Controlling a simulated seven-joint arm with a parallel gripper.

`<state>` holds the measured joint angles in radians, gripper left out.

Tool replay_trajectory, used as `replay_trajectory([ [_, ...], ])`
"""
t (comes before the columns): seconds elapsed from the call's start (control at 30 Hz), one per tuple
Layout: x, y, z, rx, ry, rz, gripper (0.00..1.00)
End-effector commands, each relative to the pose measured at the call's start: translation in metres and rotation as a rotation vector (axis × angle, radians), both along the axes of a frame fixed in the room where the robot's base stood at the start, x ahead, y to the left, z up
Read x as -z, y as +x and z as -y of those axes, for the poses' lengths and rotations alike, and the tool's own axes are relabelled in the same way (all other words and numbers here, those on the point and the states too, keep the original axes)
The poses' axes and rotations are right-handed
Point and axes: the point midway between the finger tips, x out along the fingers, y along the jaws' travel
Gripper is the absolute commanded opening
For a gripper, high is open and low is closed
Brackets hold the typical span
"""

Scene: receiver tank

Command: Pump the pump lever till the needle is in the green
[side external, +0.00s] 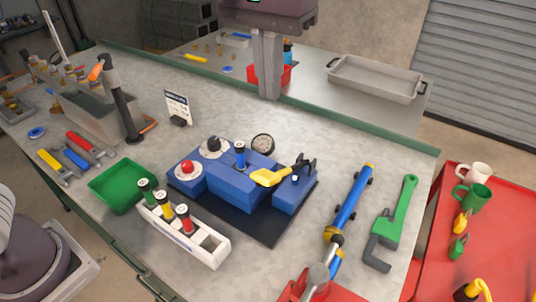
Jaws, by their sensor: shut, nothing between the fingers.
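A blue pump block (235,185) stands on a dark mat in the middle of the bench. Its pump lever (271,177) has a yellow paddle-shaped end and joins a black bracket at the block's right side. A small round gauge (262,143) stands behind the block; its needle and any green zone are too small to read. My gripper (268,95) is at the top centre, pointing down with its fingers together and empty. It is behind the block in the picture, apart from the lever and the gauge.
A red knob (187,168) and a dark knob (214,145) sit on the block's left. A white rack (211,245) with several capped bottles and a green tray (117,186) stand front left. A blue tool (350,205) and a green wrench (398,215) lie right.

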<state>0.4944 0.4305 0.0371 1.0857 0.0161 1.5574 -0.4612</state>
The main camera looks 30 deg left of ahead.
Motion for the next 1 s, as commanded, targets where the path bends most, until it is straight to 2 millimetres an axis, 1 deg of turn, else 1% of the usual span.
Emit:
replay_trajectory([
  [0.1, 0.002, 0.002, 0.005, 0.000, 0.003, -0.005, 0.00],
  [0.37, 0.003, 0.002, 0.004, 0.000, 0.003, -0.004, 0.00],
  [0.47, 0.012, 0.003, 0.004, 0.000, 0.004, -0.006, 0.00],
  [0.57, 0.030, 0.003, 0.004, -0.001, 0.004, -0.007, 0.00],
  [0.9, 0.104, 0.009, 0.004, 0.000, 0.004, -0.007, 0.00],
  [1.0, 0.119, 0.000, 0.004, 0.001, 0.003, -0.007, 0.00],
])
